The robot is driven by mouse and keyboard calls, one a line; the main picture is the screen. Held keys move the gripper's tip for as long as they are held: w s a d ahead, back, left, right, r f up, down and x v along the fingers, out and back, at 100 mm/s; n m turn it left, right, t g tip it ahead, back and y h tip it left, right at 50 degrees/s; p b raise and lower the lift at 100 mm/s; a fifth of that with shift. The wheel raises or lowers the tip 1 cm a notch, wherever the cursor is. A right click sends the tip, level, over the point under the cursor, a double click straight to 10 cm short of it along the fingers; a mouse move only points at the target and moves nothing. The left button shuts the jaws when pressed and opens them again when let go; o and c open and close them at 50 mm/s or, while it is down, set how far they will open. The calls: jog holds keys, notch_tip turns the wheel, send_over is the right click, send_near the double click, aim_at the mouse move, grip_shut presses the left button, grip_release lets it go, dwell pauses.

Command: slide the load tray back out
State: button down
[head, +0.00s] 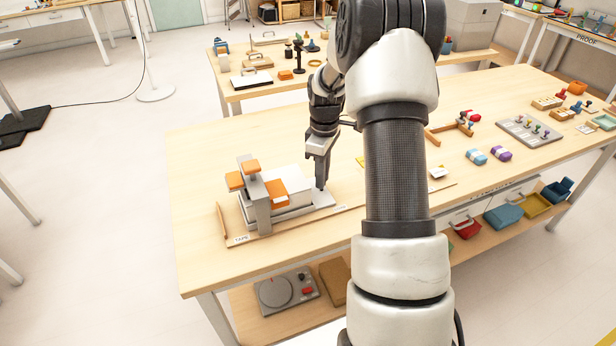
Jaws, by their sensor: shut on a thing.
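The load tray (308,208) is a light grey, flat tray low on the wooden table, reaching to the right out of a grey frame (262,208) with orange parts. A white block (289,178) is at the tray and frame; whether it rests on the tray is hard to tell. My gripper (320,187) points down at the tray's right end and is shut on it there. The exact grip is small and partly hidden by the fingers.
The frame stands on a wooden base marked "TAPE" (240,239) near the table's left end. My arm hides the middle of the table. Blue and purple rolls (477,156) and a grey peg board (530,132) lie to the right. A second table (240,92) stands behind.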

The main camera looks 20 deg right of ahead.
jog(key=d+p, duration=0.1)
jog(key=d, duration=1.1)
jog(key=shift+d+p, duration=0.1)
jog(key=shift+p, duration=0.3)
jog(key=c, duration=1.6)
grip_release()
jog(key=shift+d, duration=0.15)
jog(key=shift+c, duration=0.2)
jog(key=shift+r, duration=0.1)
jog(key=shift+r, duration=0.35)
notch_tip(320, 180, up, 17)
jog(key=p, duration=0.2)
jog(key=shift+f, duration=0.2)
